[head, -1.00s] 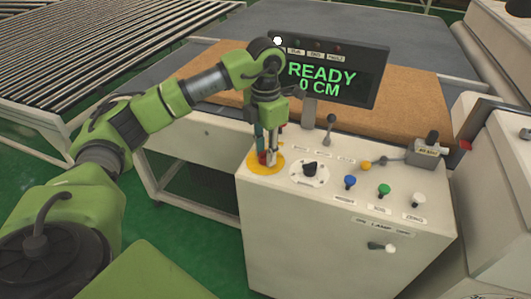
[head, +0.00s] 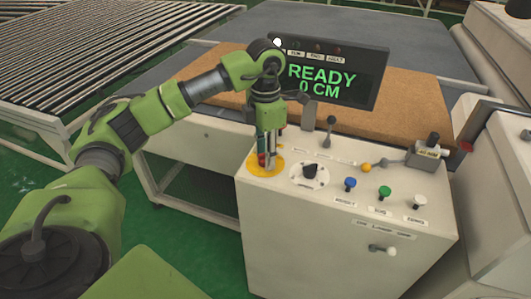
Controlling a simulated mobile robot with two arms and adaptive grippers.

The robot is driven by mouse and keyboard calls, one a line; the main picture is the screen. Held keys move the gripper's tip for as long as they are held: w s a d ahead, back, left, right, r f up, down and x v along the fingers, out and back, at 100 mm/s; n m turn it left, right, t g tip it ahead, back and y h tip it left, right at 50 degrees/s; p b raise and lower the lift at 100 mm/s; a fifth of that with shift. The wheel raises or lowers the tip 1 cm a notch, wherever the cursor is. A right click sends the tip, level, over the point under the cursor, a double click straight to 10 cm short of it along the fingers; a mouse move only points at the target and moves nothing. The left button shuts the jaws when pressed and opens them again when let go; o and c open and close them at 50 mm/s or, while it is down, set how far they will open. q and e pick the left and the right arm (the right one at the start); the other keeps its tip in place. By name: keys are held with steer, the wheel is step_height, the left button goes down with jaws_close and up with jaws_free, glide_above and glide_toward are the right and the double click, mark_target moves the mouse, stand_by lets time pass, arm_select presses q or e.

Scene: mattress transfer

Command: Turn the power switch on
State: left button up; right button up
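The control console (head: 330,235) stands in front of me with labels too small to read, so I cannot tell for sure which control is the power switch. A black rotary knob (head: 311,171) sits on a round white dial on its top. Left of it, a red button (head: 262,159) stands on a yellow disc (head: 257,168). My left gripper (head: 269,165) points down over the yellow disc, beside the red button and partly in front of it. Its fingers are seen nearly edge-on, so their opening is unclear. My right gripper is out of view. The display (head: 330,80) reads "READY 0 CM".
Blue (head: 350,184), green (head: 384,192) and white (head: 419,198) knobs stand right of the dial. A black-knobbed lever (head: 330,128) and an orange-knobbed lever (head: 366,167) rise behind. A brown mattress (head: 410,100) lies beyond; a roller conveyor (head: 80,65) is at left.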

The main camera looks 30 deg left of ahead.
arm_select(q)
steer(key=shift+o, duration=0.2)
step_height(320, 180, up, 12)
stand_by(0.6)
steer(key=shift+f, duration=0.1)
stand_by(0.5)
